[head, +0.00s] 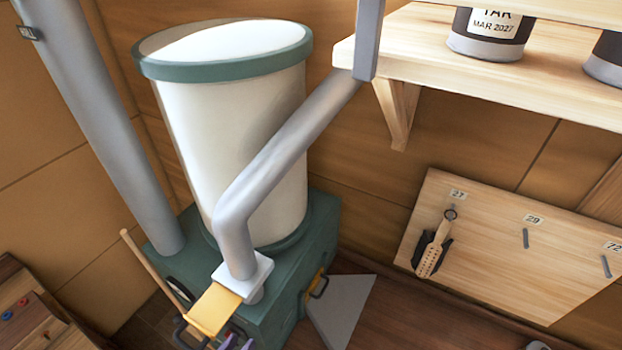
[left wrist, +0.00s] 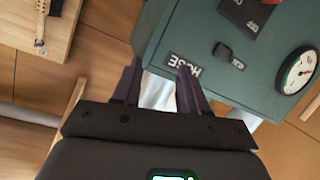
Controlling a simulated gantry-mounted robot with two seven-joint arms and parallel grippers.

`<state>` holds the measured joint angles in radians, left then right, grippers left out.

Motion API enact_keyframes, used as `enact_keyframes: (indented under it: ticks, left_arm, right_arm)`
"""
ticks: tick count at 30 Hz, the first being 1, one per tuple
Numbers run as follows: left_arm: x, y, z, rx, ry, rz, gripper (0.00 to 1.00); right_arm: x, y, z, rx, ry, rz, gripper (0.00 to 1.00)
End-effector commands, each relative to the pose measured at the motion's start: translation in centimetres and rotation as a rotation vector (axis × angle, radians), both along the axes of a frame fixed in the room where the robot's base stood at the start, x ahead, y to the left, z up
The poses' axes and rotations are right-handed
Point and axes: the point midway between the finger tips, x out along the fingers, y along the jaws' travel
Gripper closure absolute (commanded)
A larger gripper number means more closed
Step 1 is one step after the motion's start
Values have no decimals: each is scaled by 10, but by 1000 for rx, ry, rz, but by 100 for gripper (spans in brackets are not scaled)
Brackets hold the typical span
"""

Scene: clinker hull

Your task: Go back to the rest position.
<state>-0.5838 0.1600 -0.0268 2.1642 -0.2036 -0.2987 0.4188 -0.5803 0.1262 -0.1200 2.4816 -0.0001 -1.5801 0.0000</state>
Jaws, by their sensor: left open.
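My left gripper (head: 238,342) shows only as purple fingertips at the bottom edge of the head view, in front of the green machine base (head: 325,215). In the left wrist view its two purple fingers (left wrist: 160,84) stand apart with nothing held between them. Beyond them is the green base's face (left wrist: 205,28) with a label reading HOSE (left wrist: 184,64). A pale grey-white part shows behind and between the fingers; I cannot tell what it is. My right gripper is in neither view.
A white drum (head: 235,130) with a green rim stands on the base. A grey pipe (head: 280,140) crosses it to a yellow plate (head: 214,309). A dial gauge (left wrist: 297,70) is on the base. A shelf (head: 470,75) and a pegboard (head: 490,260) with a brush (head: 433,250) are right.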

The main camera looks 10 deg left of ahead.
Motion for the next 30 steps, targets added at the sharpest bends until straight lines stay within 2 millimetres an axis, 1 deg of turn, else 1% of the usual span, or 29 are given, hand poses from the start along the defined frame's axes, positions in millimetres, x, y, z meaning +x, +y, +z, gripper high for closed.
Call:
enact_keyframes:
  ticks: [1,5,7,15,19,22,30]
  left_arm:
    - [-2,-3,14,39,53,12,57]
    - [-18,-4,25,146,228,29,57]
    - [-30,-2,27,197,327,29,57]
    - [-90,11,20,354,675,-23,57]
    - [-111,17,11,403,795,-58,57]
    - [-120,19,7,425,843,-79,57]
    - [-120,19,7,425,843,-79,57]
  right_arm:
    - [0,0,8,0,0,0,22]
    - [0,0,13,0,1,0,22]
    - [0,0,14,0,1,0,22]
    - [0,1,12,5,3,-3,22]
    - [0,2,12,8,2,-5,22]
    - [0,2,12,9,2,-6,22]
    - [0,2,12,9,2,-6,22]
